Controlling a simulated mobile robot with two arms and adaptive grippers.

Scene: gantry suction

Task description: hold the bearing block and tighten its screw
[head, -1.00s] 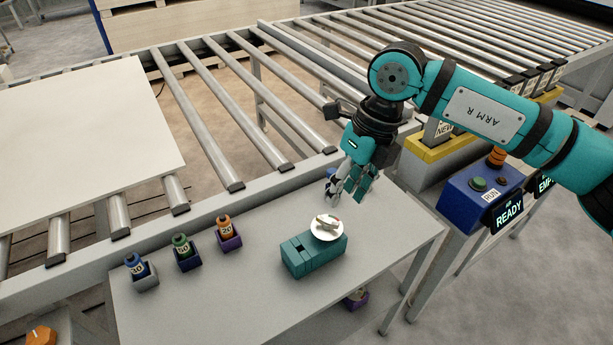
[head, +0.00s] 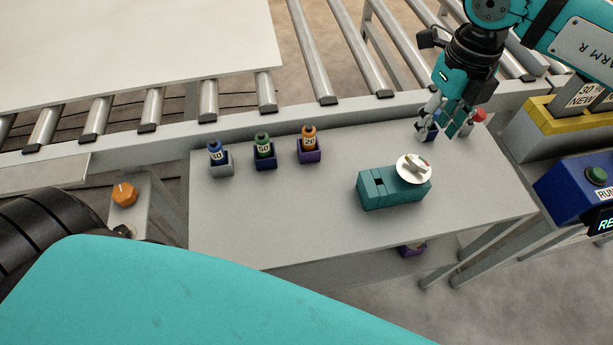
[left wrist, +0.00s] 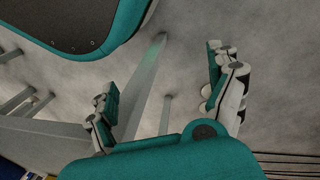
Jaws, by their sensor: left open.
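A teal block (head: 390,190) with slots in its top sits on the grey table right of the middle; I cannot tell if it is the bearing block. A white disc (head: 414,171) with a small pale piece on it lies over its right end. No screw can be made out.
Blue (head: 217,154), green (head: 263,146) and orange (head: 308,139) labelled pieces stand in small holders at the table's back left. A red-topped item (head: 480,119) is beside my right gripper. An orange knob (head: 124,195) is left. The table's front middle is clear.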

